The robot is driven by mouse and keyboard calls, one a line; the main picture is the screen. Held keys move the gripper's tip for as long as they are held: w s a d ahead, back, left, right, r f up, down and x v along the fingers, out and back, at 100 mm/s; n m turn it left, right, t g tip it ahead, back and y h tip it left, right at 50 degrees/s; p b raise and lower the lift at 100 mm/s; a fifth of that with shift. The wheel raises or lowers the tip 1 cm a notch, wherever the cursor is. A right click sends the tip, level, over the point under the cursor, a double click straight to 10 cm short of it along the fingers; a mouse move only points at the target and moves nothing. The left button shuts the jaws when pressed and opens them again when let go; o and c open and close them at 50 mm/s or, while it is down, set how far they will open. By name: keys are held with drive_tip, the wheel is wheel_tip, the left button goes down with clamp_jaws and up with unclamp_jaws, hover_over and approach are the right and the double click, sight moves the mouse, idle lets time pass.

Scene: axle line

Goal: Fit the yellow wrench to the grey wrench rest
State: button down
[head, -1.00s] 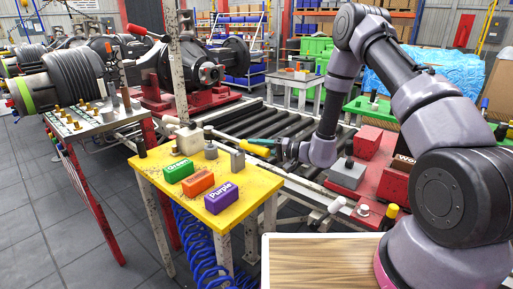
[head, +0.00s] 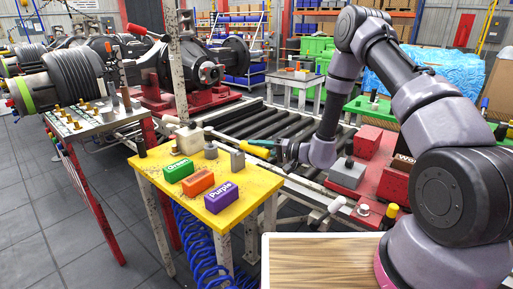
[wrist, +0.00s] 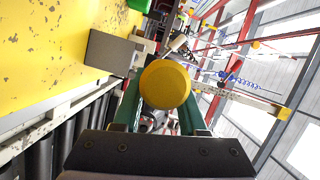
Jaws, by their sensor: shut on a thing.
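The yellow wrench (head: 256,151) shows in the head view as a yellow cylindrical end in my gripper (head: 272,148). In the wrist view the round yellow end of the wrench (wrist: 166,84) sits between the two green fingers of my gripper (wrist: 160,108). My gripper is shut on it and holds it in the air, just past the right edge of the yellow table (head: 240,196). The rest of the wrench is hidden behind its yellow end in the wrist view. I cannot make out which thing is the grey wrench rest; a grey block (head: 237,160) stands on the table near the wrench.
Green (head: 179,171), orange (head: 198,183) and purple (head: 221,198) labelled blocks lie on the yellow table. A black roller conveyor (head: 262,124) runs behind it. A red bench with a grey block (head: 347,173) stands right of my gripper. A wood-topped surface (head: 320,262) is in front.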

drive_tip(key=shift+f, duration=1.6)
drive_tip(key=shift+c, duration=1.9)
unclamp_jaws()
drive_tip(key=shift+f, duration=0.15)
drive_tip(key=shift+d, duration=0.1)
drive_tip(key=v, duration=1)
drive_tip(key=shift+d, duration=0.25)
drive_tip(key=shift+s, duration=0.1)
